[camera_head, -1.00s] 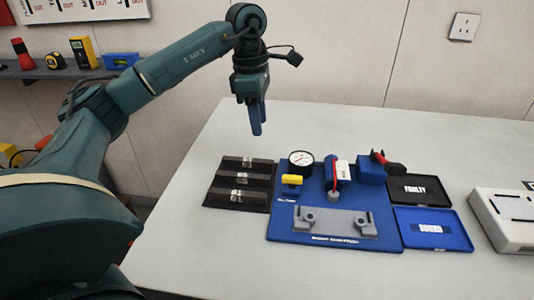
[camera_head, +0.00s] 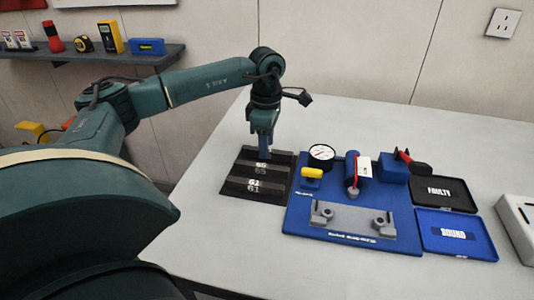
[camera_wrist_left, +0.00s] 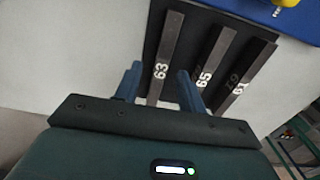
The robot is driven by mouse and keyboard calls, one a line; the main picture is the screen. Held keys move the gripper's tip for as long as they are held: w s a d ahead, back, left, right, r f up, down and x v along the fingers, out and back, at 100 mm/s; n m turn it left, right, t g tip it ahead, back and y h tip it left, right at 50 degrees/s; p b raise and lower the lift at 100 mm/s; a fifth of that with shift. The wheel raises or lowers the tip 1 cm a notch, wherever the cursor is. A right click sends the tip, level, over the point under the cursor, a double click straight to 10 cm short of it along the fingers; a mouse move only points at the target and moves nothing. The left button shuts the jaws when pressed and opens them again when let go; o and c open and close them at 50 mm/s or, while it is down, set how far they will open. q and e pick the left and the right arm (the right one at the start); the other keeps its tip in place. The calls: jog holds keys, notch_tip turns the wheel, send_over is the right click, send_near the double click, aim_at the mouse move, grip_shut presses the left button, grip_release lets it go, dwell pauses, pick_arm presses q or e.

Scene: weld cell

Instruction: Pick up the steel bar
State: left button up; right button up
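Three dark steel bars lie side by side on a black rack (camera_head: 270,200) on the table. In the left wrist view they carry white numbers: bar 63 (camera_wrist_left: 168,45), bar 65 (camera_wrist_left: 213,60) and bar 61 (camera_wrist_left: 250,68). My left gripper (camera_head: 264,154) points down over the far end of the rack and hides part of the far bar. In the left wrist view my left gripper (camera_wrist_left: 160,72) is open, with bar 63 showing between its two blue fingers. Whether the fingers touch it cannot be told. My right gripper is out of view.
Right of the rack is a blue board (camera_head: 300,225) with a dial gauge (camera_head: 321,156), a grey fixture (camera_head: 352,219) and a yellow-topped part (camera_head: 311,173). A black FAULTY tray (camera_head: 470,208) and a blue SOUND tray (camera_head: 490,252) lie further right. The table front is clear.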

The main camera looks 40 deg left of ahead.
pick_arm(q)
jog(key=shift+d+f, duration=0.1)
jog(key=shift+f, duration=0.7)
jog(key=shift+c, duration=0.2)
grip_shut()
